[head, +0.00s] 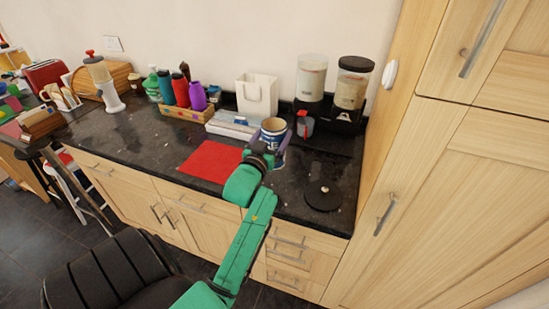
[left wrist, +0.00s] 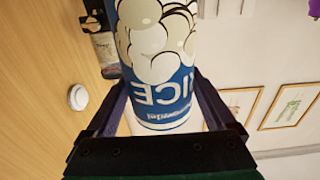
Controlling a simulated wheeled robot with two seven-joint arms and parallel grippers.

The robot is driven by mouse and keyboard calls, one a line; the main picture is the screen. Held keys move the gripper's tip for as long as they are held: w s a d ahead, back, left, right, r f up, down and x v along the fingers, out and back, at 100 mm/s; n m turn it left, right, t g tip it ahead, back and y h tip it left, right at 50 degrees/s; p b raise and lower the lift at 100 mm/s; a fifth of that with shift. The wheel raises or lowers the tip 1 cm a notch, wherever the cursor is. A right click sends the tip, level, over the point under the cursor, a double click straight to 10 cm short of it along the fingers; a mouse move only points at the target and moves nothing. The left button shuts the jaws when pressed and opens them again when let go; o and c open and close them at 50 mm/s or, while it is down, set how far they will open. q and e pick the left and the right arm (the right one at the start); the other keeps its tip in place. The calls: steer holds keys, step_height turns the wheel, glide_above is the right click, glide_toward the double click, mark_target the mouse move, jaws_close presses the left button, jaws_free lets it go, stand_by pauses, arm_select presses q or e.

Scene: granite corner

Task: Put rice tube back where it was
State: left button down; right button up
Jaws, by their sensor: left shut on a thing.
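The rice tube (head: 273,129) is a blue and white cylinder with a round tan top, near the front middle of the dark counter. My left gripper (head: 264,157) is shut on it from the front. In the left wrist view the rice tube (left wrist: 158,50) stands between the two fingers of my left gripper (left wrist: 165,112), its RICE lettering upside down. The tube looks about upright. I cannot tell whether its base touches the counter, as my gripper and arm hide its lower part. My right gripper is not in view.
Two dispensers (head: 352,84) stand behind on the right, with a red-handled cup (head: 305,124) before them. A black disc (head: 322,195) lies front right. A red mat (head: 208,161) lies left of the tube. Bottles (head: 197,96) and a white container (head: 257,95) stand behind. A tall cupboard (head: 440,190) bounds the right.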

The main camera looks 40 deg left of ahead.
arm_select(q)
steer(key=f, duration=0.1)
steer(key=w+f, duration=0.1)
steer(key=f, duration=0.3)
steer(key=shift+w+a+f, duration=0.15)
steer(key=shift+w+a, duration=0.05)
steer(key=shift+a, duration=0.1)
step_height(320, 180, down, 4)
steer(key=shift+d+f, duration=0.1)
steer(key=shift+s, duration=0.15)
steer(key=shift+f, duration=0.25)
jaws_free()
steer(key=shift+r, duration=0.1)
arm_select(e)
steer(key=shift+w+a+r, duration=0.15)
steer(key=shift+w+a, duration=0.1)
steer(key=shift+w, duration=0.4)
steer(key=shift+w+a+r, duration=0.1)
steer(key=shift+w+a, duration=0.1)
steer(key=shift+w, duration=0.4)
arm_select(q)
steer(key=shift+r, duration=0.1)
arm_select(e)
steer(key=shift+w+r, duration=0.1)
